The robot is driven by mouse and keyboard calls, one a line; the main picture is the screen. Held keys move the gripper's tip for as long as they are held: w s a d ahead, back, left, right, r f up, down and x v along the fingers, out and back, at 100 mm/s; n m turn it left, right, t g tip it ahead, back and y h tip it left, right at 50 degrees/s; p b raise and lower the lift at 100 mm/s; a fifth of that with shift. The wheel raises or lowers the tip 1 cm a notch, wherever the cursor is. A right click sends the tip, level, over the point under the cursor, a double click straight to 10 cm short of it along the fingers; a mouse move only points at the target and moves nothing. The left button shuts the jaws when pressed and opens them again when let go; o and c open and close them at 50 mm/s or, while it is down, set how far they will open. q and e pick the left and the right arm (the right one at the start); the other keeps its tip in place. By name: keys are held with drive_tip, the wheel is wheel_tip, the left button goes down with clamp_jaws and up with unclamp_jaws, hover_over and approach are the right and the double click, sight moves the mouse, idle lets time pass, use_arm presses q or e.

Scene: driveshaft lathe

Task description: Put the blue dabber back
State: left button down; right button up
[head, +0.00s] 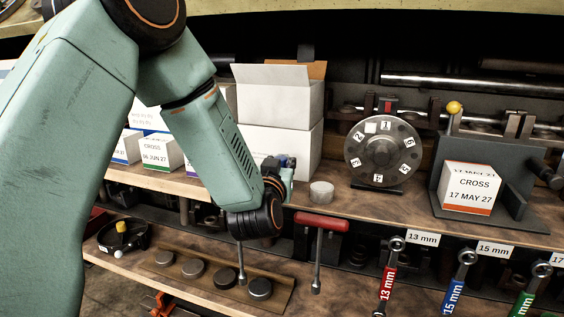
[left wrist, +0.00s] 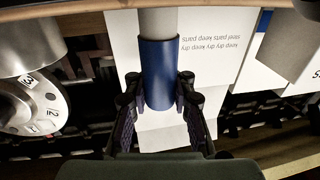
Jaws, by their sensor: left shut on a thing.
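The blue dabber shows in the left wrist view as a blue cylinder (left wrist: 158,72) with a grey part running on from it to the top edge. My left gripper (left wrist: 158,88) is shut on its blue part, one finger on each side. In the head view my left gripper (head: 279,172) is in front of the white boxes, above the shelf edge, and its arm hides part of the shelf. Only a small bit of blue shows at the gripper there, and most of the dabber is hidden. My right gripper is not in view.
A short pale cylinder (head: 321,192) stands on the shelf right of the gripper. The numbered dial (head: 381,152) and a box marked 17 MAY 27 (head: 470,190) are farther right. Below are a red-handled T-tool (head: 318,222), hanging wrenches and a tray (head: 278,297) of dark round pieces.

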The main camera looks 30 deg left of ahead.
use_arm(q)
drive_tip(key=c, duration=1.7)
unclamp_jaws()
drive_tip(key=shift+a+f, duration=0.1)
drive_tip(key=o, duration=0.5)
drive_tip(key=shift+w+f, duration=0.1)
drive_tip(key=shift+w, duration=0.1)
drive_tip(key=shift+o, duration=0.4)
drive_tip(key=shift+s, duration=0.15)
drive_tip(key=shift+r, duration=0.25)
drive_tip(key=p+v, duration=0.6)
drive_tip(key=v, duration=0.6)
